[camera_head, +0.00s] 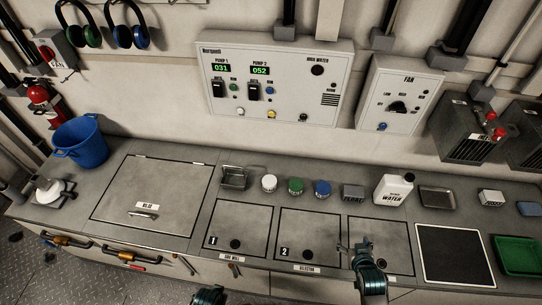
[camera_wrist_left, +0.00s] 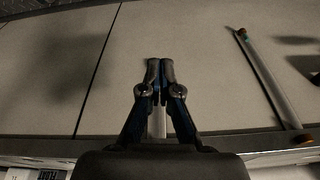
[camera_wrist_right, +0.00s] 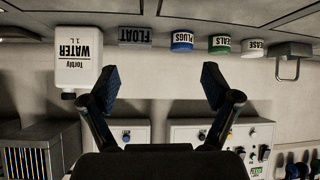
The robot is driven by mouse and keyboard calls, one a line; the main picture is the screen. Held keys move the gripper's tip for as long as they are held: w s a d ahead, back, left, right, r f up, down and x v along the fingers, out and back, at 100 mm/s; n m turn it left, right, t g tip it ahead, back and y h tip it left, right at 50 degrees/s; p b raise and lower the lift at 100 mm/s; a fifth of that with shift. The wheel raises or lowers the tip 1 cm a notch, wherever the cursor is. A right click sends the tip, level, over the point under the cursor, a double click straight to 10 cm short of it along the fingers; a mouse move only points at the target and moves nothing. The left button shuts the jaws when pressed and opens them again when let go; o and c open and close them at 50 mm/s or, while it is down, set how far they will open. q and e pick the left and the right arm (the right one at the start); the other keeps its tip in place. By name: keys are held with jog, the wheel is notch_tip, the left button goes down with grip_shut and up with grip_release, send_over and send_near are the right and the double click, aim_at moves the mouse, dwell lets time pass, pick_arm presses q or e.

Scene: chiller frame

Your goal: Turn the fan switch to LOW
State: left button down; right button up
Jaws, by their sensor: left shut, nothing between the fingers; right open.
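The grey fan panel (camera_head: 390,72) is on the back wall, right of the larger pump panel. Its dark fan switch (camera_head: 397,107) sits at the panel's middle under small position labels. Which label it points to is too small to tell. My right gripper (camera_head: 357,246) is open and empty over the counter, below and apart from the fan panel. In the right wrist view, the open fingers (camera_wrist_right: 160,82) face the wall, and the fan panel (camera_wrist_right: 113,128) shows upside down, partly hidden. My left gripper (camera_wrist_left: 160,65) is shut and empty in the left wrist view.
The pump panel (camera_head: 240,50) hangs left of the fan panel. A white water jug (camera_head: 393,191) stands on the counter below it, with several lidded jars to its left. Dark boxes with red knobs (camera_head: 470,128) are to the right. A blue bucket (camera_head: 80,143) stands far left.

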jog(key=w+d+r+t, duration=0.4)
jog(key=w+r+t, duration=0.2)
jog(key=w+r, duration=0.5)
jog(key=m+t+h, duration=0.2)
jog(key=t, duration=0.4)
send_near(397, 109)
jog(key=x, duration=0.8)
jog(key=shift+w+d+f, duration=0.1)
jog(key=shift+d+f, duration=0.2)
pick_arm(q)
jog(key=s+f, duration=0.4)
jog(key=f, duration=0.5)
jog(key=s+a+f+g, duration=0.1)
jog(key=s+f, duration=0.4)
jog(key=f, duration=0.4)
jog(key=shift+f, duration=0.4)
pick_arm(e)
jog(key=c, duration=1.1)
jog(key=shift+c, duration=0.2)
